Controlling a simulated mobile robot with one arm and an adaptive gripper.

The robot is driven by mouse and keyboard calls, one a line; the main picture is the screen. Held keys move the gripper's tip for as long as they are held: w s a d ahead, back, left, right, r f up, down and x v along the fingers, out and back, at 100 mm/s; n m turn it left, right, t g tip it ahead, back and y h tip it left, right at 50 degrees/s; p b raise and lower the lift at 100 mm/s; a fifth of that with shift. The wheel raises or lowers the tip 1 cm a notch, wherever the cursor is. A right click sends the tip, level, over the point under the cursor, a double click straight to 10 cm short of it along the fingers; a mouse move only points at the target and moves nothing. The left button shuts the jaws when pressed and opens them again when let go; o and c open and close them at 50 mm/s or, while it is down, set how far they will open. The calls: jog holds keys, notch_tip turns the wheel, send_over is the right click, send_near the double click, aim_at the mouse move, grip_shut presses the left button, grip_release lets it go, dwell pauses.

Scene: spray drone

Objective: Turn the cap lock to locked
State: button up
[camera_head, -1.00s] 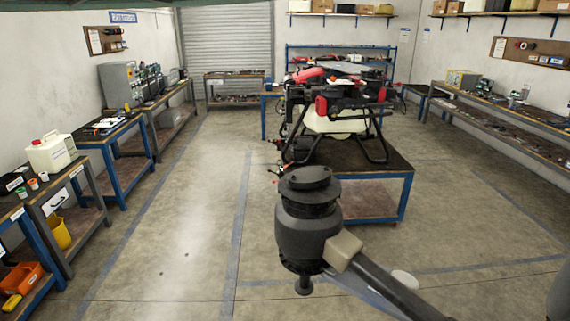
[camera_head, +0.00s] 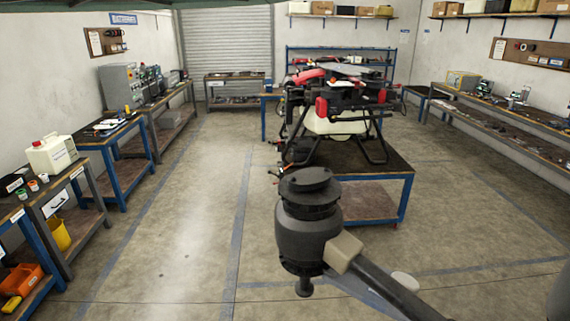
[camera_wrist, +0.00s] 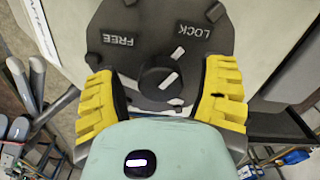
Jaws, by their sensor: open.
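In the wrist view a dark cap lock (camera_wrist: 150,20) carries the raised words FREE and LOCK. Its round black knob (camera_wrist: 158,92) has a white pointer line slanting up and right, toward the side with LOCK and a white tick mark near that word. My gripper (camera_wrist: 161,84) is open, its yellow ribbed fingers left and right of the knob with dark gaps between. I cannot tell whether either finger touches the cap. In the head view the cap lock and gripper cannot be made out. The spray drone (camera_head: 338,122) stands on a blue-legged table.
The drone's table (camera_head: 385,159) has a dark top, with clear floor on its left. Workbenches line both walls; a white canister (camera_head: 51,154) stands on a left bench. Storage shelves (camera_head: 340,57) stand behind the drone.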

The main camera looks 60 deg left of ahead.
dwell(0.3)
jog(key=n, duration=0.6)
jog(key=shift+r+n+p, duration=0.1)
jog(key=shift+n+p, duration=0.2)
jog(key=shift+n, duration=0.8)
jog(key=shift+r+n+p, duration=0.15)
jog(key=shift+n+p, duration=0.7)
jog(key=shift+n, duration=0.25)
jog(key=n+p, duration=0.2)
jog(key=p, duration=0.1)
jog(key=shift+r+n+p, duration=0.15)
jog(key=shift+n+p, duration=0.15)
jog(key=shift+p, duration=0.05)
jog(key=n+p, duration=0.1)
jog(key=p, duration=0.1)
jog(key=shift+s+p, duration=0.1)
jog(key=shift+p, duration=0.2)
jog(key=n+p, duration=0.1)
jog(key=p, duration=0.4)
jog(key=n+p, duration=0.1)
jog(key=p, duration=0.3)
